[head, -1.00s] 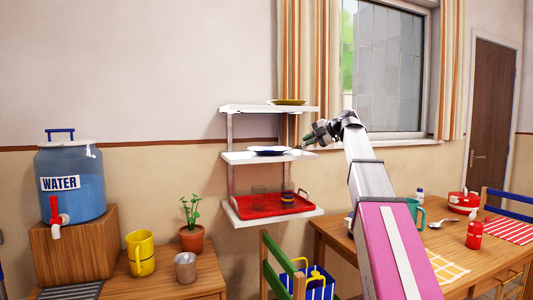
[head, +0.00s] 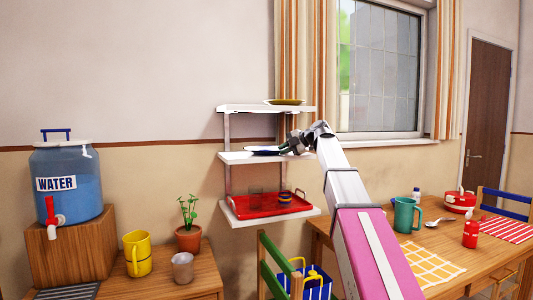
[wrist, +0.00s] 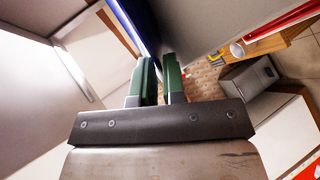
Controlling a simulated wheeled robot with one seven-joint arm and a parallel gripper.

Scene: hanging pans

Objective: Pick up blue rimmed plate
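The blue-rimmed plate (head: 262,150) lies on the middle shelf in the head view, its right side partly behind my gripper. My gripper (head: 285,147) is at the plate's right edge. In the wrist view, the plate's blue rim (wrist: 127,25) runs down to the green fingertips of my gripper (wrist: 159,60). The fingers stand a little apart with a narrow gap between them, and the rim's edge reaches that gap. I cannot tell whether either finger touches the plate.
The middle shelf (head: 232,157) sits under a top shelf (head: 240,108) with a yellow-rimmed plate (head: 285,102). A green chair (head: 272,262) stands beneath, and a dining table (head: 400,240) is at the right.

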